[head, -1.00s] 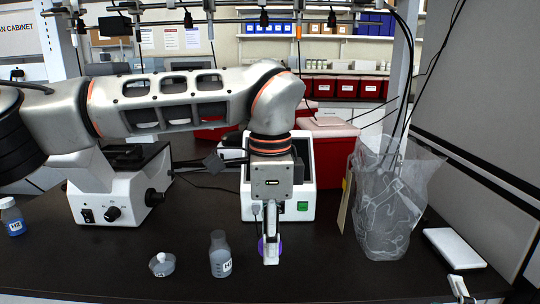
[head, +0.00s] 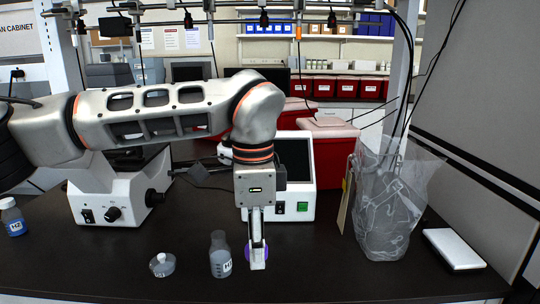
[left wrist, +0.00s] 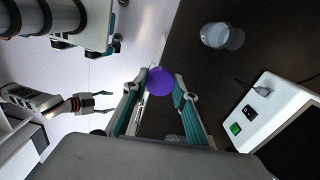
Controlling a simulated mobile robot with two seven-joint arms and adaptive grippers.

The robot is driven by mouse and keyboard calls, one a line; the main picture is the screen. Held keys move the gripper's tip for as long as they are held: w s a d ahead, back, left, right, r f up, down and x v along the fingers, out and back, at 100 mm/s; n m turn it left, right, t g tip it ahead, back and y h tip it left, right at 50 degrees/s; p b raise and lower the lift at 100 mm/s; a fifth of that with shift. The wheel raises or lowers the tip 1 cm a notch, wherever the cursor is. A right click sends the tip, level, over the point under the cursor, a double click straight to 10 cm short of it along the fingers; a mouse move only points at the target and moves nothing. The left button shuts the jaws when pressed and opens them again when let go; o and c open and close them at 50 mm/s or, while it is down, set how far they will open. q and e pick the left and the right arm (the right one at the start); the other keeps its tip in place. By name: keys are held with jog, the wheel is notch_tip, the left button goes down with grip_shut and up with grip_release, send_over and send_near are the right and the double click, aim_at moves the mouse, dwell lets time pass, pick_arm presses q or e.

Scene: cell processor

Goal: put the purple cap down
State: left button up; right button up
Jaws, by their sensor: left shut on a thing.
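My left gripper (head: 258,262) points down over the dark bench, beside the H1 bottle. It is shut on the purple cap (head: 249,252), mostly hidden behind the finger in the head view. The left wrist view shows the cap (left wrist: 160,81) between the fingertips. I cannot tell whether the cap touches the bench. The H1 bottle (head: 220,262) stands uncapped just left of the gripper. My right gripper (left wrist: 103,102) shows in the left wrist view, empty with its fingers apart; it is not in the head view.
The H2 bottle (head: 12,220) stands at the far left. A white device with a dark screen (head: 304,208) is behind the gripper. A clear bag (head: 388,215) stands right.

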pick_arm(q)
jog(key=s+a+f+n, duration=0.1)
jog(key=a+f+n, duration=0.1)
jog(key=a+f, duration=0.2)
jog(key=s+a+f+n+p, duration=0.1)
jog(key=a+f, duration=0.3)
jog(key=a, duration=0.6)
jog(key=s+a+f+n, duration=0.2)
jog(key=a+f+n, duration=0.1)
jog(key=a, duration=0.5)
jog(key=shift+s+f, duration=0.2)
jog(key=shift+f, duration=0.5)
pick_arm(e)
jog(key=a+f+m+t+y, duration=0.1)
jog(key=a+f+y, duration=0.2)
jog(key=a+f, duration=0.2)
jog(key=a+f+m+t+y, duration=0.2)
jog(key=a+f+y, duration=0.1)
jog(key=a, duration=0.6)
jog(key=shift+w+a+f+t, duration=0.15)
jog(key=shift+w+f+t, duration=0.25)
jog(key=shift+f, duration=0.5)
